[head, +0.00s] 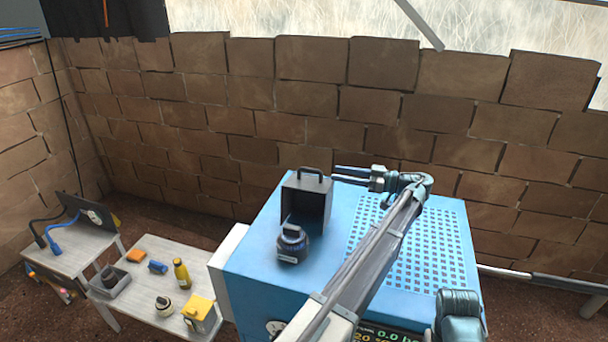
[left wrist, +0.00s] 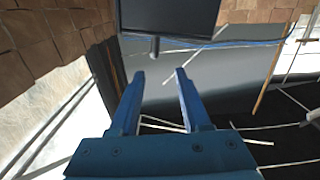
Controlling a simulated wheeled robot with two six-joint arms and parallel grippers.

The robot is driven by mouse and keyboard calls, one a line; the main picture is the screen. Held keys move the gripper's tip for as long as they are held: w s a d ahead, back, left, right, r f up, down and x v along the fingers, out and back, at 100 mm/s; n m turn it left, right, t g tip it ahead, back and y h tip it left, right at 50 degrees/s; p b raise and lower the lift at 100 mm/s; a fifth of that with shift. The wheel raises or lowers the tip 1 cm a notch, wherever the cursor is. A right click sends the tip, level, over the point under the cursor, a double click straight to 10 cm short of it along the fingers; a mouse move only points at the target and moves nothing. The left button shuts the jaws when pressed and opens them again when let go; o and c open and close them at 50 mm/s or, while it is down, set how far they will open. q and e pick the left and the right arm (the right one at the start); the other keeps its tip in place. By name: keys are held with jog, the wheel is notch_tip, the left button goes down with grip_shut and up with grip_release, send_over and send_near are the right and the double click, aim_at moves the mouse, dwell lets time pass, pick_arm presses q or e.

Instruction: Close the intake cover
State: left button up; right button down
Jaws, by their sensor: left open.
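A dark grey box-like cover (head: 302,203) with a handle (head: 311,172) on top stands upright on the blue machine (head: 262,250), its hollow side facing the front. I take it for the intake cover, standing open. My right gripper is not in view.
The blue machine has a perforated grille (head: 425,240) and a display (head: 385,335) on its front. A low table (head: 140,318) at left holds a yellow bottle (head: 182,273), a yellow box (head: 199,312) and small parts. A brick wall (head: 300,110) stands behind.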

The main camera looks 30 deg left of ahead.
aim_at(304, 169)
pick_arm(q)
jog(key=x, duration=0.4)
jog(key=f+x, duration=0.1)
jog(key=x, duration=0.8)
jog(key=shift+w+a+f+b, duration=0.2)
jog(key=shift+w+a+b, duration=0.05)
jog(key=shift+a+b, duration=0.1)
grip_shut()
jog(key=shift+w, duration=0.1)
dwell(1.1)
